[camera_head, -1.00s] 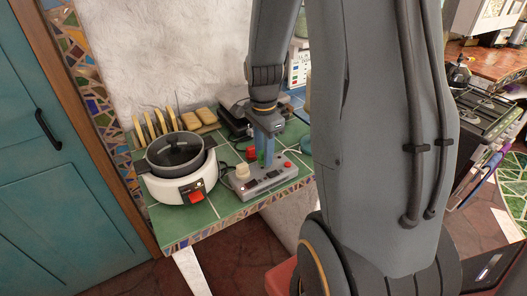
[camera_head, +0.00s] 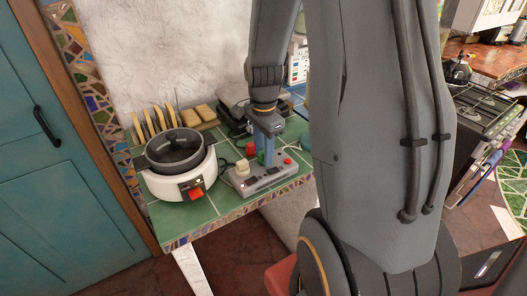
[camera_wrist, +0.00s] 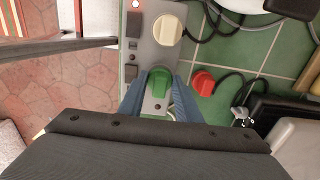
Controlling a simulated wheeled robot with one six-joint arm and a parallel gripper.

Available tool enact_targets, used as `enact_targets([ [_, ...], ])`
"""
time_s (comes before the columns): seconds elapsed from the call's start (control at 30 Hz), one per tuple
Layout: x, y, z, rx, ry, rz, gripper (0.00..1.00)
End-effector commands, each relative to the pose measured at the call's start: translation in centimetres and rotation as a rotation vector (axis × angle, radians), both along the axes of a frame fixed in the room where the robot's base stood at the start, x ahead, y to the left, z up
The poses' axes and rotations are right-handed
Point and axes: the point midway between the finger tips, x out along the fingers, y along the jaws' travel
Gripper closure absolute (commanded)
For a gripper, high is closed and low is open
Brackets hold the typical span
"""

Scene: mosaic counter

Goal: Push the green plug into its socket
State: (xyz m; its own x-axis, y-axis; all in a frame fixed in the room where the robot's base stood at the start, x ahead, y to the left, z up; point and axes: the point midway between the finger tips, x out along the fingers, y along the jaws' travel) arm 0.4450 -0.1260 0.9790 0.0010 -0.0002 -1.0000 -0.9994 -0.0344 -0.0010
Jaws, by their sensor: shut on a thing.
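The green plug (camera_wrist: 159,83) is between the two blue fingers of my gripper (camera_wrist: 158,98), which is shut on it. In the wrist view it is over the grey power strip (camera_wrist: 147,50), on the strip's line beyond the cream plug. The head view also shows the green plug (camera_head: 261,157) low between the fingers, at the strip's top. The plug and fingers hide its socket, and I cannot tell how deep the plug sits. The power strip (camera_head: 272,180) lies on the green tiled counter.
A cream plug (camera_wrist: 168,29) stands in the strip. A red plug (camera_wrist: 203,82) with a black cord lies on the tiles beside it. A white cooker with a dark pot (camera_head: 180,188) stands left of the strip. A dark appliance (camera_wrist: 277,118) is close on the other side.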

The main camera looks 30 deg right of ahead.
Motion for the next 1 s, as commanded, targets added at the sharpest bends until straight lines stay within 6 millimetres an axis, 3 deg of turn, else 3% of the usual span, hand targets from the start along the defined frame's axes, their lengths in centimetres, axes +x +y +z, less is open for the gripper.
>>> enact_targets([
  [0.33, 0.0, 0.0, -0.5, 0.0, 0.0, 0.0, 0.89],
  [0.37, 0.0, 0.0, -0.5, 0.0, -0.001, 0.0, 0.64],
  [0.47, 0.0, 0.0, -0.4, 0.0, -0.001, 0.0, 0.47],
  [0.87, -0.2, 0.0, -0.4, 0.001, 0.004, 0.0, 0.47],
  [1.0, 0.0, 0.0, 0.6, 0.0, 0.001, 0.0, 0.47],
])
